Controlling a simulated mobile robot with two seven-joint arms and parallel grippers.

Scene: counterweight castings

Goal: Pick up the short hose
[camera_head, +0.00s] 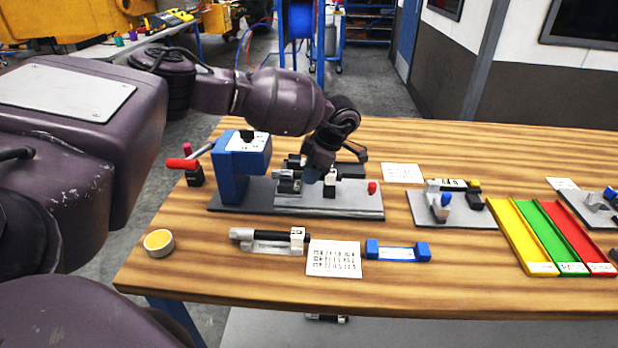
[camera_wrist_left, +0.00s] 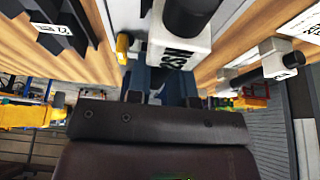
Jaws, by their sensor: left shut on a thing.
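My left gripper (camera_head: 316,177) reaches down over the grey base plate of the blue press-like fixture (camera_head: 238,165) on the wooden table. It is shut on a black hose piece with a white labelled end block. This block (camera_wrist_left: 180,45) is close in front of the blue fingers (camera_wrist_left: 160,85) in the left wrist view, and shows in the head view (camera_head: 329,187). Whether it is the short hose I cannot tell; the fingers hide the grip. Another black hose (camera_head: 268,235) with a white labelled end lies on a holder at the front. My right gripper is not in view.
A printed card (camera_head: 334,259) and a blue-ended part (camera_head: 398,251) lie in front. A smaller grey fixture plate (camera_head: 450,212) and yellow, green and red channels (camera_head: 553,235) are at the right. A round tin (camera_head: 159,242) is near the left edge. Bare table lies between them.

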